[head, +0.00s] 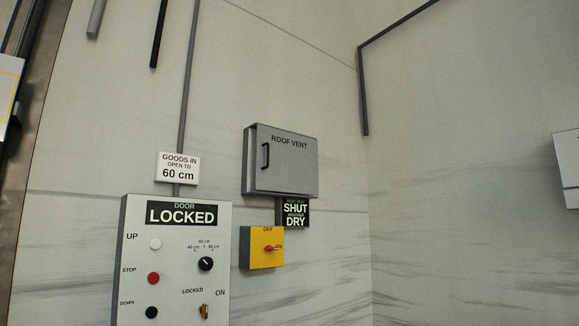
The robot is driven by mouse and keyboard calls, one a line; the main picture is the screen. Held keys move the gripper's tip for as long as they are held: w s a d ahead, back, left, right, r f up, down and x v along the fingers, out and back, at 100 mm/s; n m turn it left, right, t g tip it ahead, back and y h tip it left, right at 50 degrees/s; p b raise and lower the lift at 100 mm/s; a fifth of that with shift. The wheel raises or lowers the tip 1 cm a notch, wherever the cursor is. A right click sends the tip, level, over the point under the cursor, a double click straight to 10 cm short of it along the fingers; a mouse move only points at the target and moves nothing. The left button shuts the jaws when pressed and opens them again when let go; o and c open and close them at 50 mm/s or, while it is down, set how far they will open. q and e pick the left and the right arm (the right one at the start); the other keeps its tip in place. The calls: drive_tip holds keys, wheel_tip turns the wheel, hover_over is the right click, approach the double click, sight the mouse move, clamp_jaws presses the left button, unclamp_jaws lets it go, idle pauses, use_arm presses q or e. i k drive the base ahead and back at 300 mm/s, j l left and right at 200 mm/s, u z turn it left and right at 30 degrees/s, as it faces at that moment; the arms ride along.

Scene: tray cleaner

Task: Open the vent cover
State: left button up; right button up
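The box's side (248,160) shows on the left. What is behind the cover is hidden. Neither of my grippers is in the head view.
A white "DOOR LOCKED" control panel (182,270) stands lower left, under a "60 cm" sign (178,168).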

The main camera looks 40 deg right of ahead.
sight(286, 162)
drive_tip(key=i+l+z, duration=0.3)
drive_tip(key=i+l, duration=0.5)
drive_tip(key=l, duration=0.2)
